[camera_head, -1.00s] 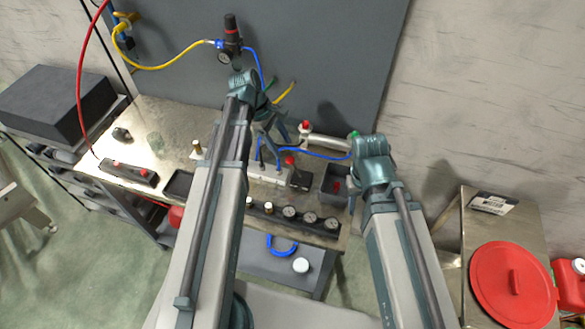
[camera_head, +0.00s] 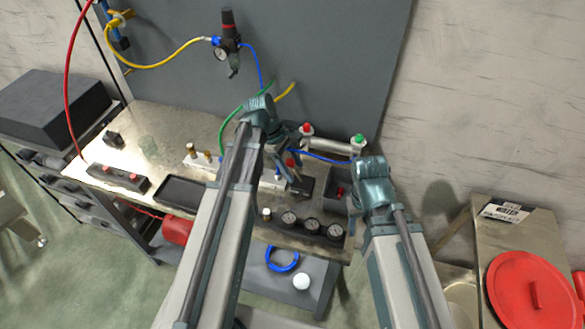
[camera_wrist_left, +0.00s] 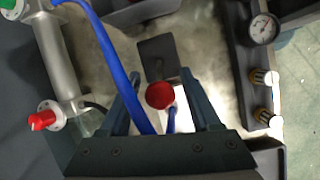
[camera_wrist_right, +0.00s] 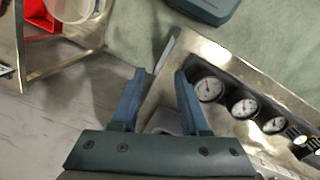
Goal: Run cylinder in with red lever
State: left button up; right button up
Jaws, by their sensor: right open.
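The red lever's round knob (camera_wrist_left: 159,95) lies between the fingers of my left gripper (camera_wrist_left: 161,80) in the left wrist view, with gaps on both sides. That gripper is open; its fingers also show in the head view (camera_head: 291,174), at the valve block on the bench. The silver cylinder (camera_head: 330,145) lies behind, with a red fitting (camera_head: 306,129) at its left end and a green one (camera_head: 358,139) at its right. It also shows in the left wrist view (camera_wrist_left: 58,58). My right gripper (camera_wrist_right: 160,75) is open and empty near the bench's right edge.
Black gauges (camera_head: 311,226) line the bench's front edge. A small dark bin (camera_head: 336,193) stands right of the valves. A blue hose (camera_wrist_left: 112,55) runs close to my left fingers. A cart with a red lid (camera_head: 530,290) is at the right.

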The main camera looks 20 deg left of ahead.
pick_arm(q)
grip_shut()
dwell(1.3)
